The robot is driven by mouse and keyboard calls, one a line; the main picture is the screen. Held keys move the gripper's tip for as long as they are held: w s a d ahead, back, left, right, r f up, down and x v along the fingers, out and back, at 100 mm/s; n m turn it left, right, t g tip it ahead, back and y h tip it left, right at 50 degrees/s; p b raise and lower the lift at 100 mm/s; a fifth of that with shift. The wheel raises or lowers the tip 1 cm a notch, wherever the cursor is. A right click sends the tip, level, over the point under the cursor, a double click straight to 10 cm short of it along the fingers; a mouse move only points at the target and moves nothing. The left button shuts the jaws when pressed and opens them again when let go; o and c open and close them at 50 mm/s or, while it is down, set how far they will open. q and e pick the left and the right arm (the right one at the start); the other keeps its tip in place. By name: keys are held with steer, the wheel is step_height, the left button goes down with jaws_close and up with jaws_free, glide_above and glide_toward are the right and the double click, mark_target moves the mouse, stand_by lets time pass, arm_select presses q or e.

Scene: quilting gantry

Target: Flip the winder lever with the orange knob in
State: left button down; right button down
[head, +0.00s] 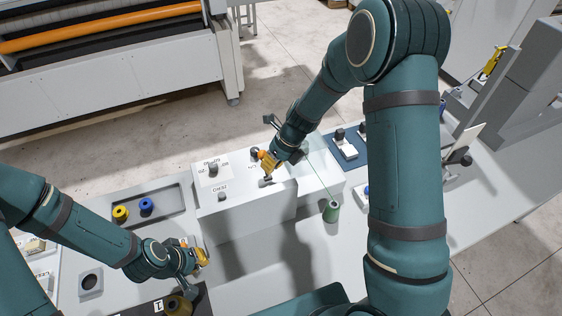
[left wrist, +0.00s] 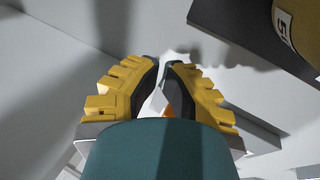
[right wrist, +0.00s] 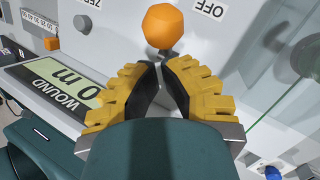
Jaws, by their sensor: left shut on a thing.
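The winder lever's orange knob (right wrist: 163,27) is just beyond my right fingertips in the right wrist view, beside a white panel marked OFF. In the head view the orange knob (head: 262,154) is on the white machine housing (head: 245,225), partly behind my right gripper. My right gripper (head: 268,168) is over the housing; its fingertips (right wrist: 160,62) look drawn together, with nothing seen between them. The lever's shaft is mostly hidden. My left gripper (head: 203,256) is low at the front left, shut on a small orange-and-white thing (left wrist: 168,112), mostly hidden by the fingers.
A grey tray (head: 172,222) with a yellow spool (head: 120,213) and a blue spool (head: 146,205) lies left of the housing. A green spool (head: 331,211) stands at its right. A clear panel (right wrist: 262,85) and a WOUND display (right wrist: 60,85) flank my right gripper.

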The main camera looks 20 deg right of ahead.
steer(key=shift+w+a+f, duration=0.15)
steer(key=shift+w+a, duration=0.05)
arm_select(q)
steer(key=shift+r, duration=0.1)
arm_select(e)
steer(key=shift+w, duration=0.1)
arm_select(q)
steer(key=shift+r+p, duration=0.3)
steer(key=shift+p, duration=0.05)
arm_select(e)
steer(key=shift+w+a+f, duration=0.15)
steer(key=shift+w+a, duration=0.05)
steer(key=shift+w, duration=0.3)
steer(key=shift+s, duration=0.15)
